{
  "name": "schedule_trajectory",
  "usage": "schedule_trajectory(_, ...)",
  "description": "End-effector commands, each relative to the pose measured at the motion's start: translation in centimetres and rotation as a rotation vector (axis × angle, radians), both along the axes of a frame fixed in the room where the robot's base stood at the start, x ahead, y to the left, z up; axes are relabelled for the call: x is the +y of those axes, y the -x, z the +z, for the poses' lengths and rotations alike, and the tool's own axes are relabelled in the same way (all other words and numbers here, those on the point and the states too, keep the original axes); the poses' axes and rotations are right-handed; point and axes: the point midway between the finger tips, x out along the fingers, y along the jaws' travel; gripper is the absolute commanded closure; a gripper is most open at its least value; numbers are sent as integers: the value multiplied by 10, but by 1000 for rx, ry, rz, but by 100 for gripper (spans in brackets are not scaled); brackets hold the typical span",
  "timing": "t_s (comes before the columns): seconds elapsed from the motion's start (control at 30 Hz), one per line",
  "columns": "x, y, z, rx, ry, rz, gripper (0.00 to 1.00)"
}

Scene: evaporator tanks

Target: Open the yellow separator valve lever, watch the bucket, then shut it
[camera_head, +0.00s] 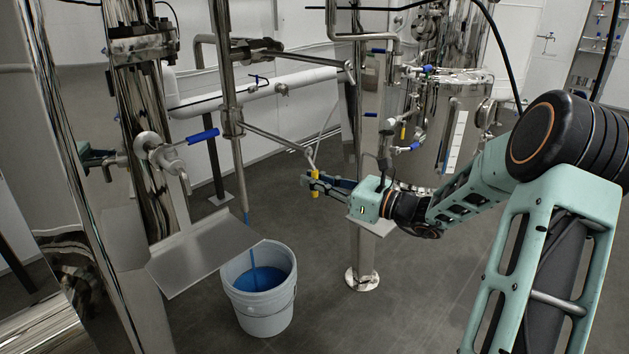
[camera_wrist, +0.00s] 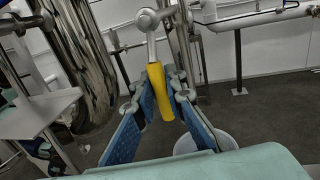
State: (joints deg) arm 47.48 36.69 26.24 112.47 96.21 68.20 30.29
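The yellow valve lever (camera_head: 315,184) hangs almost straight down from its steel fitting, at the end of a thin pipe. In the wrist view the lever (camera_wrist: 155,88) stands slightly tilted between the blue finger pads of my gripper (camera_wrist: 162,97). In the head view my gripper (camera_head: 314,182) reaches in from the right, its fingertips at the lever. The pads look very close to the lever's sides; I cannot tell whether they press on it. The white bucket (camera_head: 262,309) stands on the floor, holding blue liquid (camera_head: 260,279).
A blue-handled valve (camera_head: 203,136) and a steel shelf (camera_head: 203,252) lie to the left. A steel post (camera_head: 362,240) stands on the floor just behind the gripper. Tanks and piping (camera_head: 462,85) fill the back right. Floor between bucket and post is clear.

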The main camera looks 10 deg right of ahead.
Motion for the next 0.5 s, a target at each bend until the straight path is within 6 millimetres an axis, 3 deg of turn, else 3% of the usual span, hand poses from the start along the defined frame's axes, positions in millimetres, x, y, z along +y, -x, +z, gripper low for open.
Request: schedule_trajectory(0.5,1,1,1,8,-10,0,100)
